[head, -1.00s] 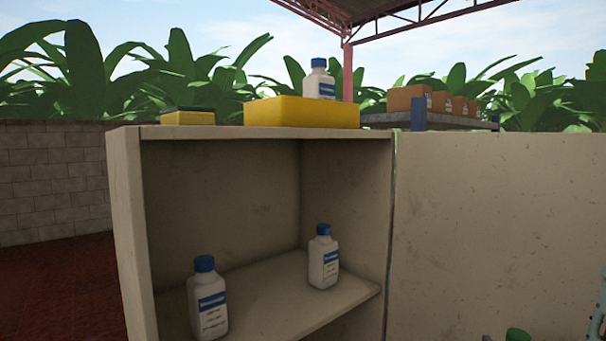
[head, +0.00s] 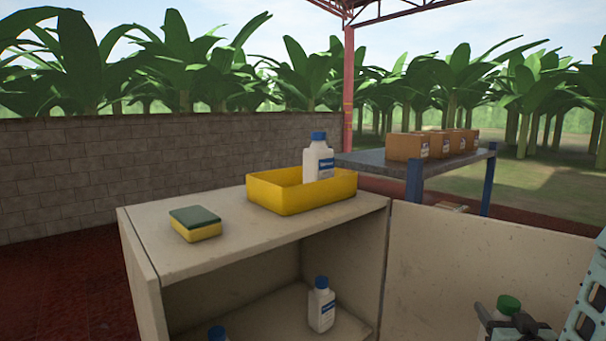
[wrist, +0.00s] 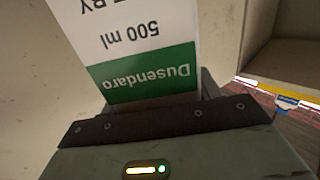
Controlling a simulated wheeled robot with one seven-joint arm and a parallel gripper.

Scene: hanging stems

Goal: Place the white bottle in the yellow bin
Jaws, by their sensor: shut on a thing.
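My gripper (head: 516,326) is at the lower right of the head view, shut on a white bottle with a green cap (head: 508,303). In the wrist view the bottle's white and green label (wrist: 145,70) fills the space before the gripper (wrist: 155,112). The label appears upside down there. The yellow bin (head: 305,197) sits on top of the shelf unit, left of and farther than my gripper. A white bottle with a blue cap (head: 319,160) stands upright in the bin. The held bottle's lower part is hidden in the head view.
The shelf unit (head: 165,238) carries a sponge (head: 195,223) on its top. Inside stand a blue-capped bottle (head: 321,308) and another showing only its cap (head: 217,332). A table (head: 385,167) with several cardboard boxes (head: 407,147) stands behind. The bin's left part looks free.

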